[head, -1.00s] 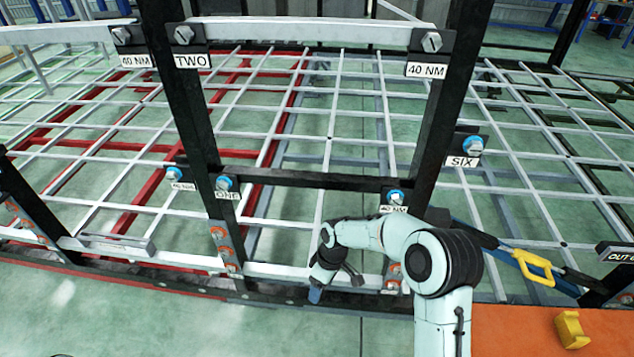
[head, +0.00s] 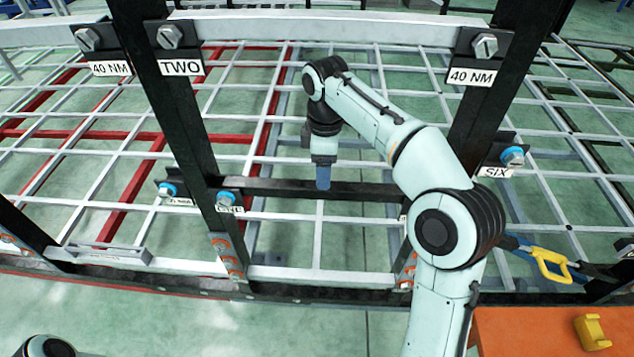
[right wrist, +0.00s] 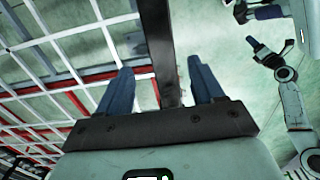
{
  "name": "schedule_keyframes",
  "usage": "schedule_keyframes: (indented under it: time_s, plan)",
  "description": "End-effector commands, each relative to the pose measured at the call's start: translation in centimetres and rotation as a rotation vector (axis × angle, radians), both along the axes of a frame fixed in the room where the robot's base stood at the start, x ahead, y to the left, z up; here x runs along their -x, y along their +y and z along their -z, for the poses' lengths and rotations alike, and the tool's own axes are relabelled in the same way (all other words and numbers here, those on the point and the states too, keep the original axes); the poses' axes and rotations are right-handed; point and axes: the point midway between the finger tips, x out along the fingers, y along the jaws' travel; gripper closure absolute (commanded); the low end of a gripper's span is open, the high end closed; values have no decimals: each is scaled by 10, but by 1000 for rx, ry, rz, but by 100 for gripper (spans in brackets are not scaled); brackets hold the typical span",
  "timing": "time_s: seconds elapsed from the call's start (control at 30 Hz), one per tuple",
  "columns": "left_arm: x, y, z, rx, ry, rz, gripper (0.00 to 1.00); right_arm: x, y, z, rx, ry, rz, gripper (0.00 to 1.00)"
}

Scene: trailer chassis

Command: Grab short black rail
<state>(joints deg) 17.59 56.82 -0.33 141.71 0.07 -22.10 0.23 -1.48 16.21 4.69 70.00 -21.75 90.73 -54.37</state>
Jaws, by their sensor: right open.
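The short black rail (head: 272,187) runs level between two black posts in the head view. My right gripper (head: 323,183) hangs over the middle of it with its blue fingers pointing down. In the right wrist view the open blue fingers (right wrist: 158,82) stand on either side of a black bar (right wrist: 158,35), which looks like this rail. I see no closed grip on it, and contact is unclear. My left gripper (right wrist: 254,45) shows small at the upper right of the right wrist view, away from the rail; its jaw state is unclear.
The black posts (head: 190,120) flank the rail, with blue-ringed bolts (head: 226,198) at its left end. A pale upper bar (head: 320,30) crosses behind my arm. A grey and red grid (head: 250,150) lies beyond. An orange surface (head: 530,330) with a yellow block (head: 591,332) is at lower right.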

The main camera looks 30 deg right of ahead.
Motion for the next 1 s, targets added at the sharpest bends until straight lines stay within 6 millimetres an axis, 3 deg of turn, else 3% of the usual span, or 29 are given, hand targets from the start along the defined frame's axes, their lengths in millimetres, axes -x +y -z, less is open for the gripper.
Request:
schedule_keyframes:
  time_s: [0.4, 0.7, 0.9, 1.0]
  plan:
    - [20, 0, 19, 0, 24, -1, 43, -1, 5, 58, -1, 3, 2, 33]
    - [20, 0, 19, 0, 22, 0, 43, -2, 5, 60, -1, 0, 2, 33]
    - [20, 0, 19, 0, 22, 0, 43, -2, 5, 60, -1, -1, 2, 98]
    - [20, 0, 19, 0, 22, 0, 43, -3, 5, 58, -1, -4, 2, 100]
